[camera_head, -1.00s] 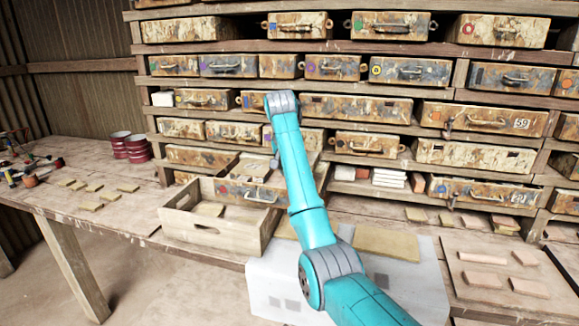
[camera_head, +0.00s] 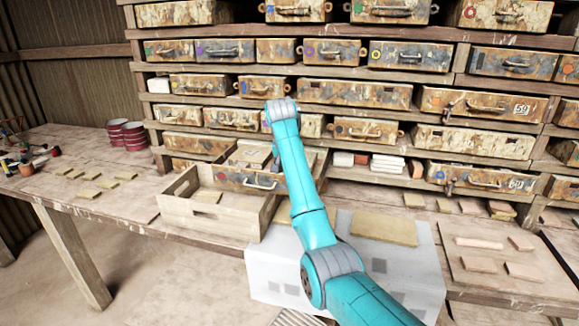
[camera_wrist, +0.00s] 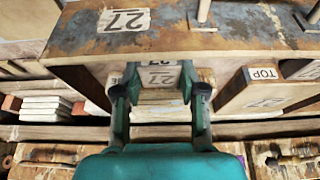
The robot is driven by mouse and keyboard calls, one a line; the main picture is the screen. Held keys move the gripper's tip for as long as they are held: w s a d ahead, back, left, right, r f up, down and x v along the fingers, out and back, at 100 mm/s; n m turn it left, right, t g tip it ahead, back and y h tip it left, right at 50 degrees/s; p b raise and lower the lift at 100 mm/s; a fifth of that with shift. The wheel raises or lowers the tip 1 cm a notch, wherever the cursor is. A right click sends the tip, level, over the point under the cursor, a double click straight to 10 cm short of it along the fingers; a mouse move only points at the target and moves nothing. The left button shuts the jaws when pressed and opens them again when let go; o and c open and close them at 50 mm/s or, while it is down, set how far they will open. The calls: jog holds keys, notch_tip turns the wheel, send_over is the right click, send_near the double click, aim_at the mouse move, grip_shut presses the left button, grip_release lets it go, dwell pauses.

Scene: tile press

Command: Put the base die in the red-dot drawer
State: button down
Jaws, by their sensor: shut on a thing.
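In the wrist view my gripper (camera_wrist: 160,84) is shut on a small block with a pale label (camera_wrist: 160,77), which looks like the base die. The label's number appears to be 27. The block is close to a worn wooden part marked 27 (camera_wrist: 122,20); I cannot tell whether they touch. In the head view a drawer with a red dot (camera_head: 221,177) stands pulled out below the rack, behind a crate. My arm's upper end is in front of the rack beside that drawer. My gripper and the block are hidden behind the arm there.
A wooden crate (camera_head: 235,224) stands left of my arm, holding a flat piece. A wooden part labelled TOP (camera_wrist: 263,74) is close right of my gripper in the wrist view. Red-and-white tins (camera_head: 127,136) and loose tiles (camera_head: 92,176) lie on the bench at left.

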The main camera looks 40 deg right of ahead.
jog(key=c, duration=0.6)
grip_release()
notch_tip(320, 180, up, 10)
dwell(0.3)
